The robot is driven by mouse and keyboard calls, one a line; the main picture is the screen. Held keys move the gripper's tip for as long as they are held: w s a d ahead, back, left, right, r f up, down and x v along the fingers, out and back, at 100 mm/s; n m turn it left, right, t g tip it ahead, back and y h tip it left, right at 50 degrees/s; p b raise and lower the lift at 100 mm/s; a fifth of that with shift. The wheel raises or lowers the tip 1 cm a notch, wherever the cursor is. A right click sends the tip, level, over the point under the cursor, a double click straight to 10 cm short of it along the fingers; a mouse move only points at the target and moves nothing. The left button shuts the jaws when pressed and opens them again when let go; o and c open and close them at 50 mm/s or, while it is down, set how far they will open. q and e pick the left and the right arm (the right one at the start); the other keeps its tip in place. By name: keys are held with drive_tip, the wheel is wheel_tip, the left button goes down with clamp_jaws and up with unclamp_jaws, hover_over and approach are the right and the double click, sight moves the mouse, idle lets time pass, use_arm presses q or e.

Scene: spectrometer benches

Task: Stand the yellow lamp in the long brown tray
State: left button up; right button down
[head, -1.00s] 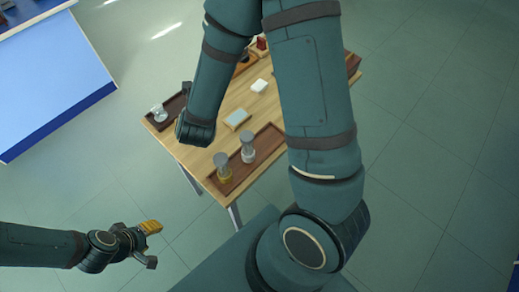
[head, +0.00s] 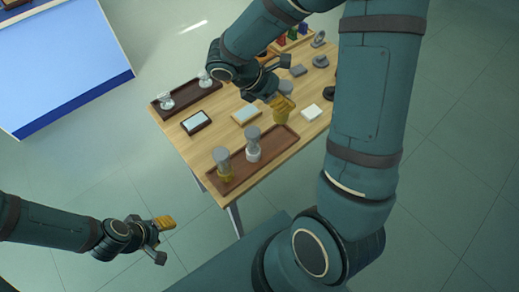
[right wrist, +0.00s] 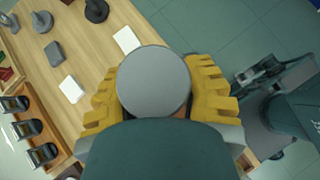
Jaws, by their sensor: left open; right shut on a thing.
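My right gripper (head: 284,103) is shut on a yellow lamp with a grey cylindrical top; its yellow base (head: 281,117) shows below the fingers in the head view. In the right wrist view the lamp's round grey top (right wrist: 153,80) sits between the yellow fingers and hides the rest of it. The long brown tray (head: 278,148) lies along the table's near edge, in front of the held lamp. A yellow-based lamp (head: 223,163) and a white-based lamp (head: 253,144) stand upright in its left and middle parts. My left gripper (head: 162,240) is open and empty, off the table.
The tray's right end is bare. A yellow-framed pale plate (head: 246,113), a dark-framed plate (head: 196,122) and a white block (head: 311,112) lie behind it. A dark tray (head: 184,98) with glassware is at the left. A blue-topped bench (head: 65,60) stands further left.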

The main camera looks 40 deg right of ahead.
sight(281, 120)
wheel_tip(281, 120, down, 10)
drive_tip(key=shift+r+b, duration=0.2)
drive_tip(key=shift+b, duration=1.05)
drive_tip(key=shift+f, duration=0.1)
drive_tip(key=c, duration=0.6)
unclamp_jaws()
drive_tip(key=shift+a+r, duration=0.15)
drive_tip(key=shift+r, duration=0.15)
drive_tip(key=p+v, duration=0.2)
drive_tip(key=v, duration=0.9)
drive_tip(key=shift+a+p, duration=0.2)
drive_tip(key=shift+p, duration=0.2)
drive_tip(key=shift+r, duration=0.1)
